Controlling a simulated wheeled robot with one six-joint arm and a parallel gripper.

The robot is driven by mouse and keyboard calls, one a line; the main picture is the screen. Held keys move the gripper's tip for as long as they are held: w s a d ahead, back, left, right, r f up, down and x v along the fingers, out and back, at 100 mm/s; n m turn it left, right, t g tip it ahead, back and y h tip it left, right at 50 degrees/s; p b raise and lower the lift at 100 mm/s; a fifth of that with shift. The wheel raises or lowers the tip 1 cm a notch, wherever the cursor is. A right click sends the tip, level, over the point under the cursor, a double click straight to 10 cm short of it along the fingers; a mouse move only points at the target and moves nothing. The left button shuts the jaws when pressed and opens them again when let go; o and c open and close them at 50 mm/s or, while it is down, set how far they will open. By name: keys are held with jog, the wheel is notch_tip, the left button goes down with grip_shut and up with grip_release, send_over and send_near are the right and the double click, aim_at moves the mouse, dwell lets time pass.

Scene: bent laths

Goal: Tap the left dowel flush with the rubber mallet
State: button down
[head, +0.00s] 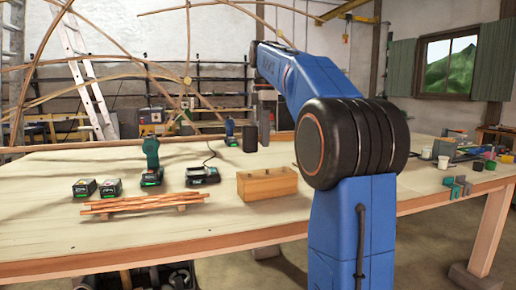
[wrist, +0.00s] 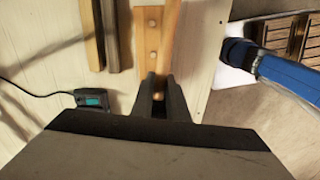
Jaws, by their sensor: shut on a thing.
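A wooden block (head: 267,185) lies near the front edge of the bench. In the wrist view its top (wrist: 141,60) shows ahead of my fingers, with two round dowel ends (wrist: 152,22) in a row; how far they stand out is unclear. My gripper (wrist: 158,98) is shut on a tan piece that looks like the rubber mallet's handle.
Left of the block are a charger (head: 202,175), a green drill (head: 151,160), two batteries (head: 84,187) and a stack of thin laths (head: 145,203). Cups and small parts (head: 460,160) sit at the right end. The bench (head: 60,235) is bare at front left.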

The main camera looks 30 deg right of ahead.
jog(key=shift+w+d+r, duration=0.1)
jog(key=shift+w+r, duration=0.1)
jog(key=shift+w, duration=0.05)
jog(key=shift+w+f, duration=0.1)
jog(key=shift+f, duration=2.05)
jog(key=shift+f, duration=0.1)
notch_tip(320, 180, down, 5)
jog(key=shift+r, duration=2.65)
jog(key=shift+r, duration=2)
